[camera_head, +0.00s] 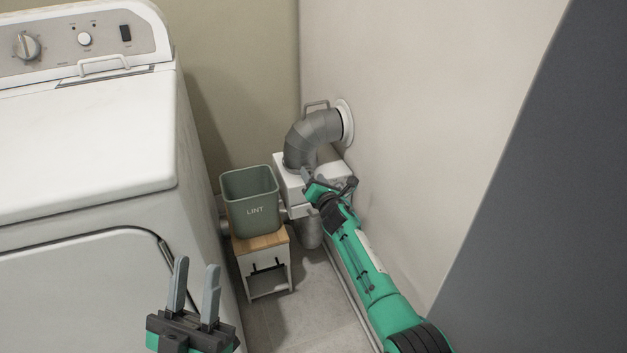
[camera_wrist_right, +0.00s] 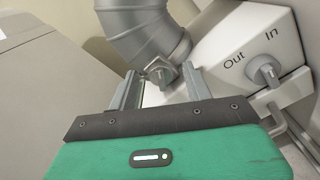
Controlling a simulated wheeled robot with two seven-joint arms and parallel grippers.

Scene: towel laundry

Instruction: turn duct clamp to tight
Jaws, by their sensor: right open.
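The grey duct (camera_head: 312,130) bends from the wall down to a white box (camera_head: 288,180). The wrist view shows the lower end of the duct (camera_wrist_right: 145,35) with a small grey clamp knob (camera_wrist_right: 160,72) at its rim. My right gripper (camera_wrist_right: 162,88) is open, its fingers on either side of the clamp knob in that view; I cannot tell whether they touch it. In the head view my right gripper (camera_head: 312,182) is at the white box and hides the clamp. My left gripper (camera_head: 195,288) is open and empty in front of the dryer.
A second knob (camera_wrist_right: 265,70) on the white box sits between the marks "Out" and "In". A green LINT bin (camera_head: 252,205) stands on a small wood-topped stand (camera_head: 262,243) left of the box. The white dryer (camera_head: 80,140) fills the left; a wall (camera_head: 420,110) is close on the right.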

